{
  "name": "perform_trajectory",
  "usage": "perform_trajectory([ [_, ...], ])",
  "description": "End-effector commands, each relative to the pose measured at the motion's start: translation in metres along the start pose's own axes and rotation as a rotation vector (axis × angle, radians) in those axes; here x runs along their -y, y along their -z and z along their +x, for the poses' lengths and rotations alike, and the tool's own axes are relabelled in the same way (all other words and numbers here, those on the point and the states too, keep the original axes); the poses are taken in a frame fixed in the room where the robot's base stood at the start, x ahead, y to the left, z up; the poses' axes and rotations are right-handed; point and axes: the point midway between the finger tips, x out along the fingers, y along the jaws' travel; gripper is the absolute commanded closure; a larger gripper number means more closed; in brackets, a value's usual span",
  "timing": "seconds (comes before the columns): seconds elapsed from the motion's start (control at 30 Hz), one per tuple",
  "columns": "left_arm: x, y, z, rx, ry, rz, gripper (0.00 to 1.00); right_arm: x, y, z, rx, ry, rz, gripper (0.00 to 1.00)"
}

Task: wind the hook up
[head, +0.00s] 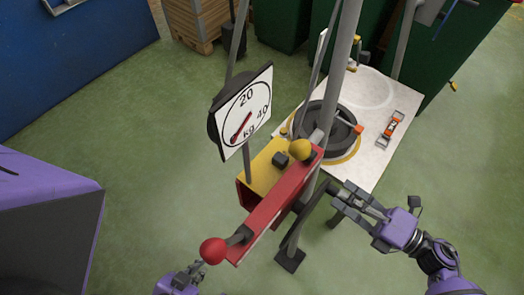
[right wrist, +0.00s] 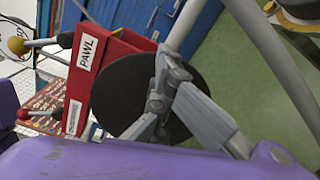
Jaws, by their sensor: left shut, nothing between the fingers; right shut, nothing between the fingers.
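A red winch housing (head: 275,205) with a yellow box (head: 268,165) stands on a grey post. It has a red ball knob (head: 213,250) at its near end and a yellow ball knob (head: 300,149) at its far end. In the right wrist view the red housing (right wrist: 108,65) carries a PAWL label, beside a dark disc (right wrist: 190,85). My right gripper (head: 340,195) is shut and empty, right of the housing; its fingers (right wrist: 162,88) appear in front of the disc. Contact is unclear. My left gripper (head: 190,272) is shut below the red knob. I cannot make out the hook.
A white board (head: 375,170) bears a dark ring (head: 338,138) and an orange and metal piece (head: 393,126). Green cabinets (head: 450,55) and a pallet (head: 200,25) stand behind. Green floor at left is clear.

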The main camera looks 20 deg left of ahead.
Motion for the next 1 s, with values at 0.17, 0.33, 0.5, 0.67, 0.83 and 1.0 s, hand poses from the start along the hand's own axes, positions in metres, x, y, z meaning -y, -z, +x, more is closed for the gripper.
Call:
perform_trajectory([
  [0.17, -0.001, 0.002, 0.002, -0.005, -0.001, 0.001, 1.00, 0.006, 0.001, -0.004, 0.002, 0.014, 0.004, 1.00],
  [0.33, -0.001, 0.003, 0.002, -0.005, -0.001, 0.001, 1.00, 0.006, 0.001, -0.004, 0.003, 0.014, 0.004, 1.00],
  [0.5, -0.001, 0.003, 0.002, -0.005, -0.001, 0.001, 1.00, 0.011, 0.004, -0.004, 0.002, 0.015, 0.068, 1.00],
  [0.67, 0.000, 0.003, 0.002, -0.005, -0.001, 0.001, 1.00, 0.022, 0.011, -0.004, 0.000, 0.016, 0.198, 1.00],
  [0.83, -0.001, 0.002, 0.002, -0.005, -0.001, 0.001, 1.00, 0.029, 0.016, -0.003, -0.001, 0.015, 0.300, 1.00],
  [1.0, -0.001, 0.002, 0.002, -0.005, -0.001, 0.001, 1.00, 0.030, 0.017, -0.003, -0.001, 0.013, 0.323, 1.00],
])
